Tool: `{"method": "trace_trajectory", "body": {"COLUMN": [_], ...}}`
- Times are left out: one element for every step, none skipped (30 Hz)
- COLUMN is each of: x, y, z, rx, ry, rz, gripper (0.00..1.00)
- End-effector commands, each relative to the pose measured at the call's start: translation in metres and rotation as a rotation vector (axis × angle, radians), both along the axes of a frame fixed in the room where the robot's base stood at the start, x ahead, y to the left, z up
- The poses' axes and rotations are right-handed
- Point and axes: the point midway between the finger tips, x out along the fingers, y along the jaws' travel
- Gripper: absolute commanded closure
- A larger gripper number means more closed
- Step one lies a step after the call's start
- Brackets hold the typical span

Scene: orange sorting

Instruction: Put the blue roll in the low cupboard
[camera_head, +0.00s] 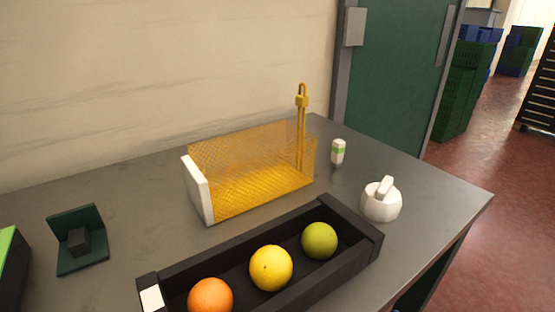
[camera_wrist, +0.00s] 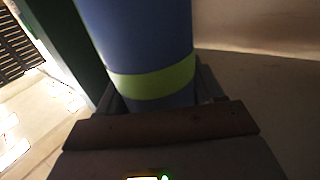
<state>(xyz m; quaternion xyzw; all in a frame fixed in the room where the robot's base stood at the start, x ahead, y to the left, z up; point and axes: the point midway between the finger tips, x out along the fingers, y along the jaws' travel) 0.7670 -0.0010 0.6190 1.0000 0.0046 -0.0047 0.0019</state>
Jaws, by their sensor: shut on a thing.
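The blue roll (camera_wrist: 140,40) fills the upper middle of the wrist view. It has a yellow-green band around it and its far end runs out of the frame. My gripper (camera_wrist: 160,96) is shut on the roll, with a dark finger on either side near the band. Neither the roll nor my gripper shows in the head view. I cannot make out the low cupboard in either view.
A grey table (camera_head: 420,185) holds a black tray (camera_head: 373,240) with three fruits, a yellow mesh holder (camera_head: 255,165), a white pot (camera_head: 381,203), a small bottle (camera_head: 338,152) and a dark green stand (camera_head: 82,240). A green door (camera_head: 400,75) stands behind. Red floor (camera_head: 500,190) is open at right.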

Motion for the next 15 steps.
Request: {"method": "trace_trajectory", "body": {"x": [-0.001,-0.002,-0.003,-0.003,-0.004,-0.005,-0.005,-0.006,-0.007,-0.007,-0.008,-0.009,-0.009,-0.009,-0.01], "y": [-0.001,-0.001,-0.001,-0.001,-0.001,0.0,0.0,-0.001,0.0,0.0,0.0,0.0,0.0,0.0,0.0], "z": [0.018,0.022,0.028,0.032,0.035,0.04,0.044,0.047,0.05,0.053,0.056,0.058,0.06,0.061,0.062], "rx": [0.002,0.002,0.002,0.002,0.003,0.004,0.004,0.004,0.003,0.003,0.003,0.004,0.004,0.004,0.005], "ry": [0.001,0.001,-0.001,-0.001,-0.001,-0.002,-0.003,-0.003,-0.004,-0.005,-0.006,-0.006,-0.006,-0.007,-0.008], "rz": [-0.002,-0.003,-0.003,-0.004,-0.005,-0.004,-0.005,-0.006,-0.007,-0.007,-0.007,-0.008,-0.008,-0.008,-0.008], "gripper": [0.66,0.66,0.66,0.66,0.66,0.66,0.66,0.66,0.66,0.66,0.66,0.66,0.66,0.66,0.66]}}
